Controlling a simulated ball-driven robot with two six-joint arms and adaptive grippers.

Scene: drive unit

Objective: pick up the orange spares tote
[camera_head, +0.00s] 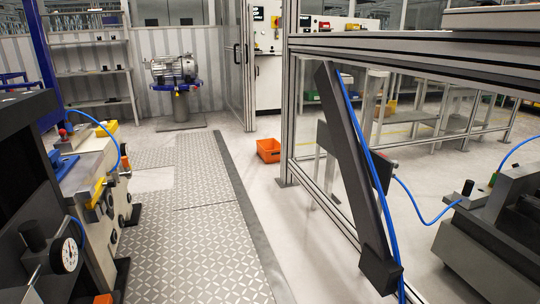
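The orange spares tote (268,150) is a small open-topped orange bin.
A tread-plate walkway (185,225) runs ahead with clear floor beside it. A machine with a dial gauge (69,254) stands at left. An aluminium frame (293,110) and a dark slanted bar (352,160) block the right. A motor (174,69) stands on a pedestal behind.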

